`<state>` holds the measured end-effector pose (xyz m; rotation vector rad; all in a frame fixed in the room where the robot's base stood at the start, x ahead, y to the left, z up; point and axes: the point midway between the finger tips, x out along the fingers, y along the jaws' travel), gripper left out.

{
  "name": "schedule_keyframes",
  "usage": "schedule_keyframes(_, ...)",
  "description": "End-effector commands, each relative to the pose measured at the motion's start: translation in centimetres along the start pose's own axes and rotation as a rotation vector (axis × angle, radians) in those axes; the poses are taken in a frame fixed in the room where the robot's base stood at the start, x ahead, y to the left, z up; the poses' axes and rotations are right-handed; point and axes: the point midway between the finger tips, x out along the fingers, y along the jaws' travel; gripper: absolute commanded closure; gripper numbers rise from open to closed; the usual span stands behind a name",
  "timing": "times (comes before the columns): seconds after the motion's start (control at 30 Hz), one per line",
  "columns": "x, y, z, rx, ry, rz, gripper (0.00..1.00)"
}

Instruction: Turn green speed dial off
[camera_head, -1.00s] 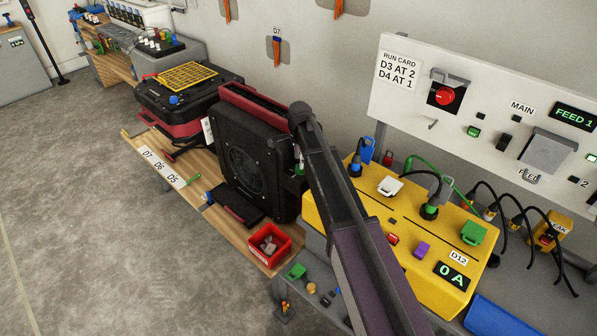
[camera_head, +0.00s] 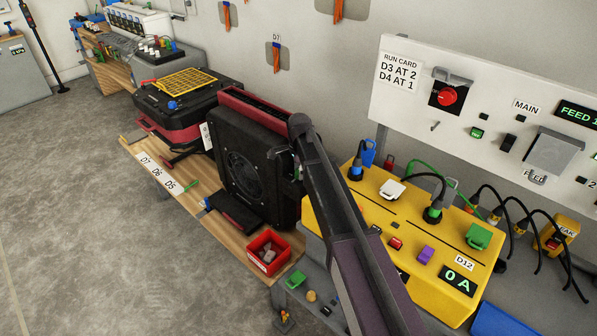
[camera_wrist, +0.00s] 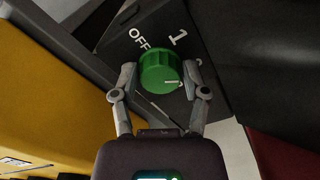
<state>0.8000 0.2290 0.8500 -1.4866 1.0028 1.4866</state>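The green speed dial (camera_wrist: 160,72) is a ribbed round knob on a dark panel (camera_wrist: 118,48). A pale mark on its face points to the lower right. White "OFF" is printed at its upper left and "1" at its upper right. My gripper (camera_wrist: 160,70) is open, with one finger on each side of the dial. The gaps look narrow, and I cannot tell whether the fingers touch it. In the head view my gripper (camera_head: 283,152) is at the right side of a black fan unit (camera_head: 238,165). My arm hides most of the area around the dial there.
The fan unit stands on a wooden bench (camera_head: 225,228) with a red bin (camera_head: 268,253) in front. A yellow power box (camera_head: 400,215) with cables is close on the right. A white wall panel (camera_head: 405,95) is behind. Open floor (camera_head: 80,220) lies on the left.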

Motion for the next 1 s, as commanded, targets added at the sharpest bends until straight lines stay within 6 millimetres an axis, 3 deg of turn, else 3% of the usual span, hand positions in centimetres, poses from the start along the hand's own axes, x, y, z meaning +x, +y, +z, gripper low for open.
schedule_keyframes(0.03, 0.00, 0.00, 0.02, 0.000, 0.000, 0.000, 0.69)
schedule_keyframes(0.1, 0.00, 0.00, 0.02, 0.000, 0.000, 0.000, 0.89)
schedule_keyframes(0.13, 0.00, 0.00, 0.03, 0.000, 0.000, 0.000, 0.95)
schedule_keyframes(0.57, 0.01, 0.04, 0.08, -0.055, 0.000, 0.000, 0.95)
schedule_keyframes(1.0, 0.01, 0.13, 0.08, -0.349, 0.000, 0.000, 0.95)
